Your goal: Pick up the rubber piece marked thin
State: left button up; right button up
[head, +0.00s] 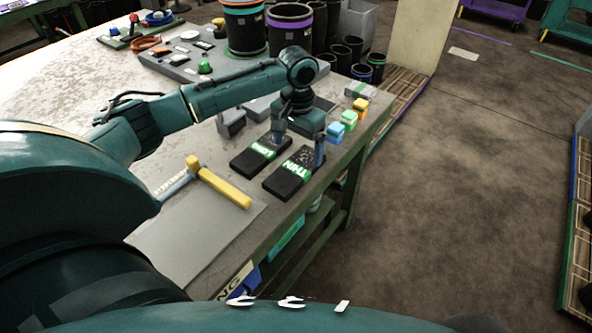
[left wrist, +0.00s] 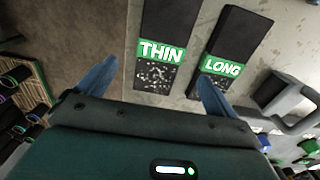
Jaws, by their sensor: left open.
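The rubber piece marked THIN (head: 284,183) is a flat black piece with a green label band, lying on the workbench near its right edge. It also shows in the left wrist view (left wrist: 165,22), with its speckled end toward my gripper. A similar piece marked LONG (head: 247,162) lies beside it, to the right in the left wrist view (left wrist: 240,35). My left gripper (head: 297,146) is open and empty above the speckled ends of the pieces. In the left wrist view its blue fingers (left wrist: 155,88) stand on either side of the THIN piece's end, the right finger near LONG. My right gripper is out of view.
Small coloured blocks (head: 348,119) stand beyond the gripper. Black cylinders (head: 290,30) and a grey board with small parts (head: 178,68) are farther back.

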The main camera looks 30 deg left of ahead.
aim_at(296, 167)
pick_arm(q)
jog(key=shift+s+f, duration=0.1)
jog(key=shift+f, duration=2.95)
jog(key=shift+c, duration=0.4)
jog(key=shift+r, duration=0.1)
jog(key=c, duration=1.2)
